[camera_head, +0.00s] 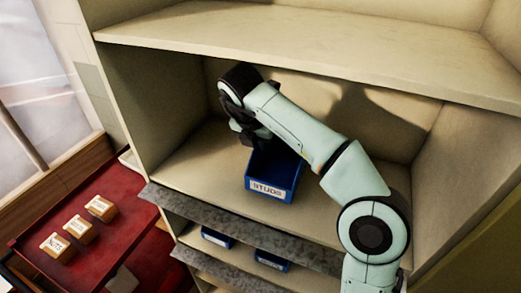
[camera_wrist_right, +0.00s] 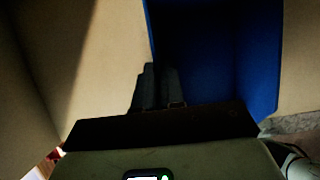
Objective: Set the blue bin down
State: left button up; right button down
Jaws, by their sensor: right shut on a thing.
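The blue bin (camera_head: 287,180) has a white label reading STUDS on its front and sits at the middle shelf (camera_head: 190,165) of the cabinet. I cannot tell whether its base touches the board. My right gripper (camera_head: 247,138) is at the bin's rear left, shut on its side wall. In the right wrist view the two dark fingers (camera_wrist_right: 158,88) pinch the left wall of the bin (camera_wrist_right: 258,60); the bin's inside is dark. My right arm crosses in front of the bin's right side. My left gripper is not in view.
An upper shelf (camera_head: 300,45) runs above my arm. Below, two more blue bins (camera_head: 217,238) (camera_head: 271,260) stand on a lower shelf behind a grey front edge (camera_head: 215,215). A red table (camera_head: 125,225) at left holds small labelled boxes (camera_head: 80,229). The middle shelf is clear left of the bin.

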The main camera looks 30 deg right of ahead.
jog(key=f, duration=0.3)
jog(key=shift+s+b, duration=0.25)
jog(key=shift+b, duration=0.05)
jog(key=shift+s+r, duration=0.1)
jog(key=shift+r, duration=0.05)
jog(key=c, duration=1.2)
grip_release()
jog(key=shift+w, duration=0.3)
jog(key=shift+c, duration=0.2)
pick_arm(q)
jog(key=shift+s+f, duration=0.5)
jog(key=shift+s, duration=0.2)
pick_arm(e)
jog(key=shift+s, duration=0.1)
jog(key=p+v, duration=0.1)
jog(key=v, duration=0.3)
jog(key=shift+a+r, duration=0.15)
jog(key=shift+r, duration=0.25)
pick_arm(q)
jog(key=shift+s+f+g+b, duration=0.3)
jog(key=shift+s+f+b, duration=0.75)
jog(key=shift+b, duration=0.15)
pick_arm(e)
jog(key=s+a, duration=0.8)
jog(key=a, duration=0.1)
jog(key=shift+a, duration=0.2)
